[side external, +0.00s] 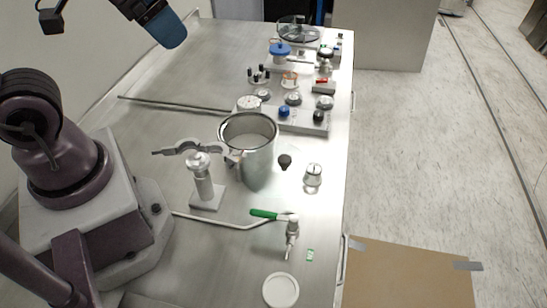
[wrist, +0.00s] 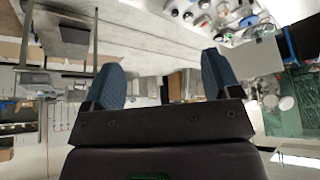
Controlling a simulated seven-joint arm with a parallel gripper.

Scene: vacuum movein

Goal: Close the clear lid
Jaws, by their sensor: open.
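A round, clear-looking disc (side external: 299,29), which may be the clear lid, is at the far end of the bench in the side external view. It is small there, and I cannot tell whether it is open or shut. My gripper (wrist: 160,80) is open and empty in the wrist view, with its two blue fingers wide apart. In the side external view one blue fingertip (side external: 168,30) shows at the top left, high above the bench and well apart from the disc. The clear lid is not clearly made out in the wrist view.
A steel pot (side external: 250,165) stands mid-bench beside a metal stand (side external: 203,185). A panel of valves and knobs (side external: 300,115) lies behind it. A green-handled valve (side external: 265,214) and a white disc (side external: 281,290) are nearer. The far left bench top is largely clear.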

